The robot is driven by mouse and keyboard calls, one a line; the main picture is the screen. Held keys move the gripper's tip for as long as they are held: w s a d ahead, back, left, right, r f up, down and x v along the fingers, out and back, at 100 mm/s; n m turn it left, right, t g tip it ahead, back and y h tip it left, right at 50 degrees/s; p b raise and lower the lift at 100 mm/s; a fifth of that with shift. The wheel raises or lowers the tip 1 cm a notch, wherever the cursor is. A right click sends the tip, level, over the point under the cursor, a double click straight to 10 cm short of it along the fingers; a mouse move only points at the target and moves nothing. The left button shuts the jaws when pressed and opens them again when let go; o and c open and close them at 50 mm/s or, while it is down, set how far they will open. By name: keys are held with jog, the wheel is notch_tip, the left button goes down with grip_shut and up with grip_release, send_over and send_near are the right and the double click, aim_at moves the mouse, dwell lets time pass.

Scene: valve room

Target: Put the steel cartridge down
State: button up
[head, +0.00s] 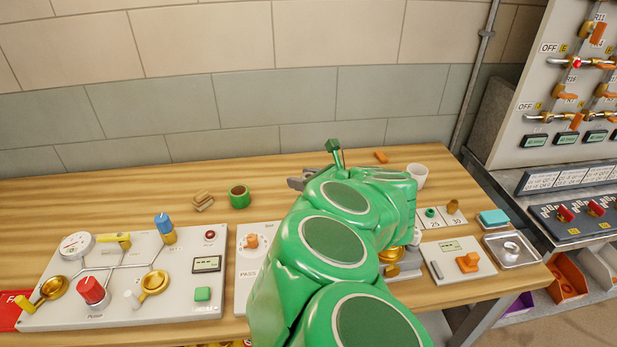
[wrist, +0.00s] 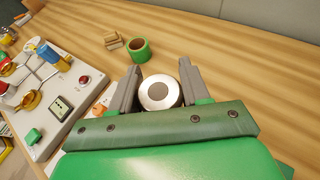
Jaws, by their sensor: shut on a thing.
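The steel cartridge (wrist: 159,93) shows in the wrist view as a pale, round metal end with a grey centre. It sits between the two grey fingers of my gripper (wrist: 160,66), which is shut on it. The wooden bench top (wrist: 225,62) lies behind it; I cannot tell whether the cartridge touches the wood. In the head view my green arm hides the cartridge, and only a grey part of my gripper (head: 300,183) shows past the arm, over the back half of the bench.
A green ring (head: 239,197) and a small wooden piece (head: 203,201) are left of my gripper. A white cup (head: 417,174) and an orange piece (head: 381,157) are to the right. A pump panel (head: 120,290) fills the front left. The back-left bench is clear.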

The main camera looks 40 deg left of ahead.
jog(key=w+d, duration=1.2)
jog(key=shift+n+g, duration=0.3)
jog(key=shift+g, duration=0.1)
jog(key=shift+w+a+f, duration=1.35)
jog(key=shift+w+f, duration=0.1)
jog(key=shift+w, duration=0.3)
jog(key=shift+w+a+f, duration=1.3)
jog(key=shift+w+f, duration=0.2)
jog(key=shift+w, duration=0.2)
jog(key=shift+w+a+f, duration=1.35)
jog(key=shift+w+f, duration=0.1)
jog(key=shift+w, duration=0.3)
jog(key=shift+f, duration=0.1)
jog(key=shift+w+a+f, duration=0.1)
jog(key=shift+w+f, duration=0.05)
jog(key=shift+w+a+f, duration=0.1)
jog(key=shift+f, duration=1.5)
jog(key=shift+f, duration=0.1)
